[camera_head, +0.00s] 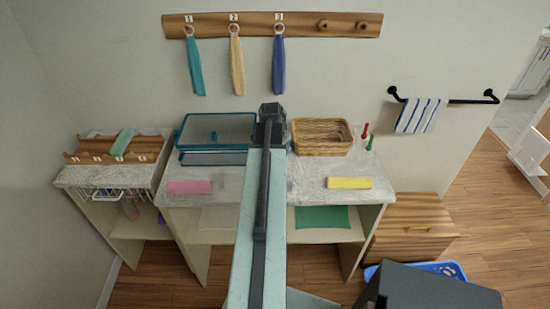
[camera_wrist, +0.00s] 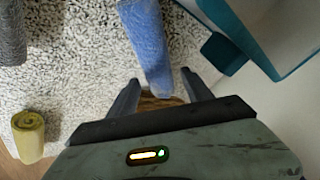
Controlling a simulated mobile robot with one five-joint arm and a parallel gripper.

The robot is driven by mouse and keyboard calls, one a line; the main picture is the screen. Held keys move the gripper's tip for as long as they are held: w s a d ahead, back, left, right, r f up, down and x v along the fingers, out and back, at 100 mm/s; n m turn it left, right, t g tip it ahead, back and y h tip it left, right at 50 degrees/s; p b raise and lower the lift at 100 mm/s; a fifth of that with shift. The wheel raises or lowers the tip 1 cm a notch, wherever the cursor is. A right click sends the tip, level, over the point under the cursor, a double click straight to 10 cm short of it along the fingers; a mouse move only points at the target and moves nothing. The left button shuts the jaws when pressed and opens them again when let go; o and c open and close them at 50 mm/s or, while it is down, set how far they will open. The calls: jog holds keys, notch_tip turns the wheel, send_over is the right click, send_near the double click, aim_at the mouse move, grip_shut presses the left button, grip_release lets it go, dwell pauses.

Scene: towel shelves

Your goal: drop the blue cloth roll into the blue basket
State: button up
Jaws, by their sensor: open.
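The blue cloth roll (camera_wrist: 148,45) lies on the speckled white counter in the wrist view, running up from between my fingertips to the top edge. My gripper (camera_wrist: 160,77) is open, with one finger on each side of the roll's near end; I cannot tell how far above it they are. In the head view my arm reaches over the middle counter, and the blue roll and my fingertips are hidden behind it. A blue basket (camera_head: 447,268) stands on the floor at the lower right of the head view, mostly covered by a dark grey box-like shape.
A yellow roll (camera_wrist: 28,136) and a grey roll (camera_wrist: 10,32) lie to the left in the wrist view. A teal-edged bin (camera_head: 185,133) and a wicker basket (camera_head: 322,150) flank my arm. A pink cloth (camera_head: 190,187) and a yellow cloth (camera_head: 349,183) lie at the counter's front.

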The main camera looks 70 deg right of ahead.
jog(key=b+x, duration=0.2)
jog(key=x, duration=0.1)
jog(key=shift+f, duration=0.25)
jog(key=shift+r, duration=0.2)
jog(key=shift+f, duration=0.1)
grip_shut()
